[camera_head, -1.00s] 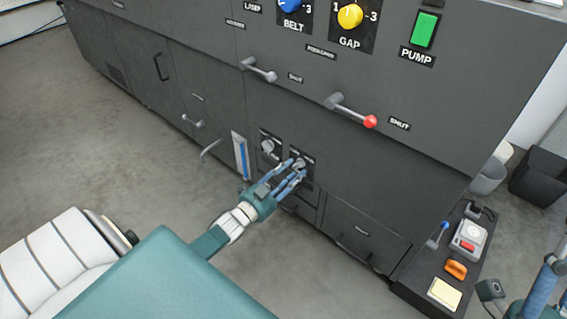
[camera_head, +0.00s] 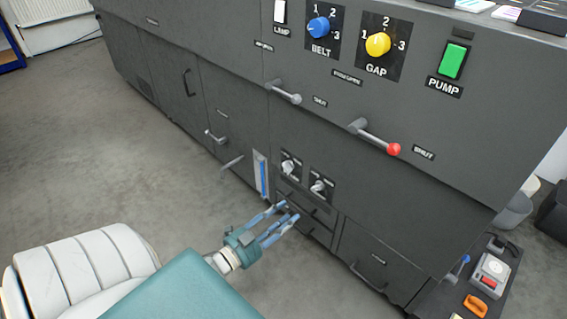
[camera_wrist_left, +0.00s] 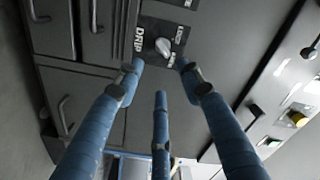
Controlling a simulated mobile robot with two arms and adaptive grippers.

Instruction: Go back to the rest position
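My left gripper (camera_head: 287,211) is in front of the lower part of the dark grey machine (camera_head: 230,95), just below two small grey knobs. Its blue fingers are spread and hold nothing. In the left wrist view the open fingers (camera_wrist_left: 160,85) point at the machine front, with a grey knob (camera_wrist_left: 163,46) by the label DRIP beyond their tips, apart from them. The right knob (camera_head: 318,186) and left knob (camera_head: 289,167) both show clear of the fingers in the head view. My right gripper is not in view.
A lever with a red end (camera_head: 393,149) and a grey handle (camera_head: 285,92) stick out of the machine front. A dark side shelf (camera_head: 440,298) at right holds an orange item (camera_head: 475,306) and a small box (camera_head: 491,272). The floor (camera_head: 110,175) at left is clear.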

